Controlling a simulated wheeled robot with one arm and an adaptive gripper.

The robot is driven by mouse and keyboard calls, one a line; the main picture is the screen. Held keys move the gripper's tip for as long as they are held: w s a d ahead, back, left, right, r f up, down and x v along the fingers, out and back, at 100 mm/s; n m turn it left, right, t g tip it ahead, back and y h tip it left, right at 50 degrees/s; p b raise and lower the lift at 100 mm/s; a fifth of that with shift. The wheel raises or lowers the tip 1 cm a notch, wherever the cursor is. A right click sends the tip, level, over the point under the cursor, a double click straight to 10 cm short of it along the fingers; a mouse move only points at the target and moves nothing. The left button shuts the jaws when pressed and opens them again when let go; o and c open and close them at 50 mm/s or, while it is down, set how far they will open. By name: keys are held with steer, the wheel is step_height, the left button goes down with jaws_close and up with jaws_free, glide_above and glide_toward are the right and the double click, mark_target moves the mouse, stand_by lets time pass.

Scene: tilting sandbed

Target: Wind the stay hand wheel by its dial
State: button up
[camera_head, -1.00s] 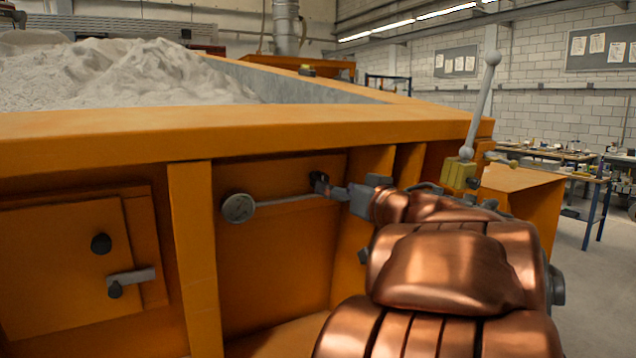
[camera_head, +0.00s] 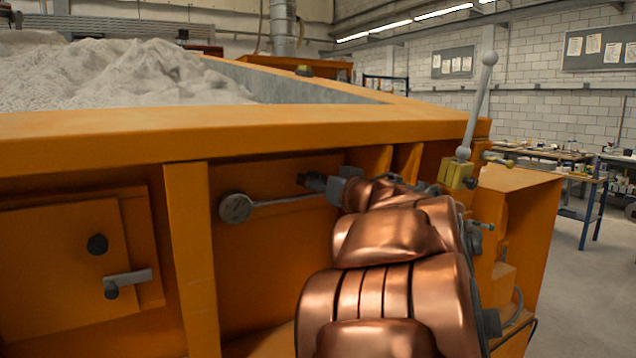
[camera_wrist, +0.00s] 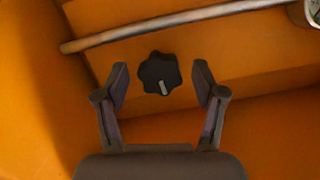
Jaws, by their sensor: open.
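The hand wheel (camera_wrist: 159,73) is a dark lobed knob with a pale mark, on an orange panel in the wrist view. My gripper (camera_wrist: 161,82) is open, with one finger on each side of the wheel and a visible gap to both. I cannot tell how far the fingertips are from the panel. The grey round dial (camera_head: 235,208) sits on a thin grey rod in the head view, left of my gripper (camera_head: 312,182). Part of the dial (camera_wrist: 314,11) also shows at the wrist view's right edge. In the head view, my gripper and arm largely hide the wheel.
The rod (camera_wrist: 165,24) crosses above the wheel in the wrist view. An orange rib (camera_head: 190,255) and a door with a handle (camera_head: 128,280) are at left. A lever (camera_head: 476,105) stands at right. The sandbed's rim (camera_head: 230,135) runs above my arm.

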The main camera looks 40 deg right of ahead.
steer(key=shift+a, duration=0.1)
steer(key=c, duration=1.1)
steer(key=shift+c, duration=0.2)
steer(key=shift+r+n+p, duration=0.1)
steer(key=shift+n+p, duration=0.2)
steer(key=shift+p, duration=0.1)
